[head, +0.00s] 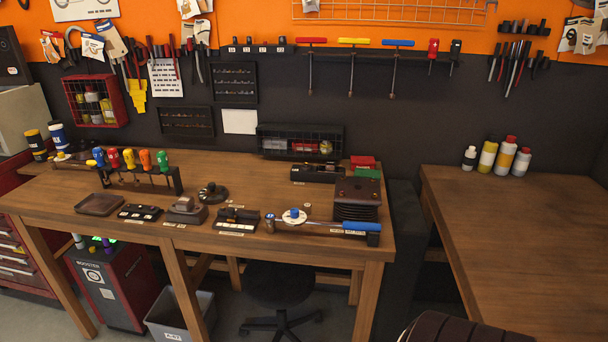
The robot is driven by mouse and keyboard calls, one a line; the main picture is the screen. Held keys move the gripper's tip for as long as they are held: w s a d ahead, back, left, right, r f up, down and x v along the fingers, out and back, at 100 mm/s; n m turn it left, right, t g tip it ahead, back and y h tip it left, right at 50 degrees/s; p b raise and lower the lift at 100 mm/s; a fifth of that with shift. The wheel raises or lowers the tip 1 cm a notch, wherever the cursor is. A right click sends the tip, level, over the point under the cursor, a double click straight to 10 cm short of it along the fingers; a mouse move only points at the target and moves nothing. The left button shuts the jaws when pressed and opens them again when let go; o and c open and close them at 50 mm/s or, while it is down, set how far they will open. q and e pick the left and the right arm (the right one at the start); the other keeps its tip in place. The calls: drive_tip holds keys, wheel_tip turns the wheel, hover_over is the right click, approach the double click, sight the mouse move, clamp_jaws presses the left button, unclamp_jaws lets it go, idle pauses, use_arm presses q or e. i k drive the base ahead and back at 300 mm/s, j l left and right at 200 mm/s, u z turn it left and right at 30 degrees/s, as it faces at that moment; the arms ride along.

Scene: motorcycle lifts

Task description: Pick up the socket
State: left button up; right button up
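A small upright metallic cylinder that looks like the socket (270,223) is near the front edge of the wooden workbench (120,182). It is at the left end of a long tool with a blue handle (361,227); I cannot tell whether it touches that tool. A black holder with small dark pieces (238,216) stands just left of it, too small to make out fully. A white disc with a blue knob (294,216) is just to its right. Neither of my grippers is in view.
Screwdrivers with coloured handles (130,160) stand in a rack at the left. A brown tray (99,204) and a dark ridged block (357,199) are on the bench. A stool (279,287) is underneath. The right-hand table (510,230) is mostly clear, with several bottles (505,156) behind.

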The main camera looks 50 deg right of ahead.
sight(307, 207)
drive_tip(key=z, duration=1.65)
drive_tip(key=i+j+u, duration=0.1)
drive_tip(key=i+u, duration=0.55)
